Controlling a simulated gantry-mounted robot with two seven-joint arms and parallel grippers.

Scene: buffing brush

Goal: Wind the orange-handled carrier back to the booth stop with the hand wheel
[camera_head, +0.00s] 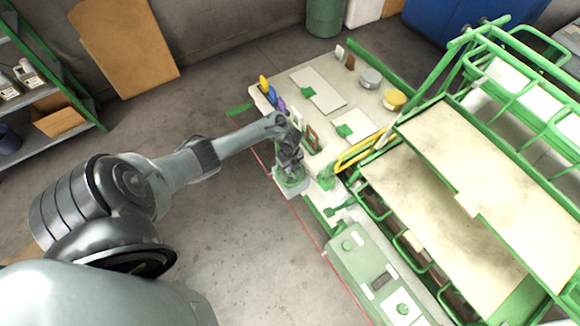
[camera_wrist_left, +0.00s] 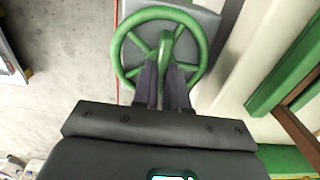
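The green hand wheel (camera_wrist_left: 121,52) fills the top middle of the left wrist view, with a raised green handle (camera_wrist_left: 166,42) on it. In the head view the wheel (camera_head: 291,180) is largely hidden under my left gripper (camera_head: 290,165). In the left wrist view the dark fingers of my left gripper (camera_wrist_left: 164,70) lie close against both sides of the handle and appear shut on it. A yellow-orange curved bar (camera_head: 357,153) stands right of the wheel in the head view. I cannot tell whether it belongs to the carrier. My right gripper is out of view.
A pale bench (camera_head: 330,65) holds coloured upright pieces, a grey tin (camera_head: 370,78) and a yellow tin (camera_head: 394,99). A green frame with pale panels (camera_head: 500,180) stands at right. A green control box (camera_head: 365,265) sits in front. The floor at left is clear.

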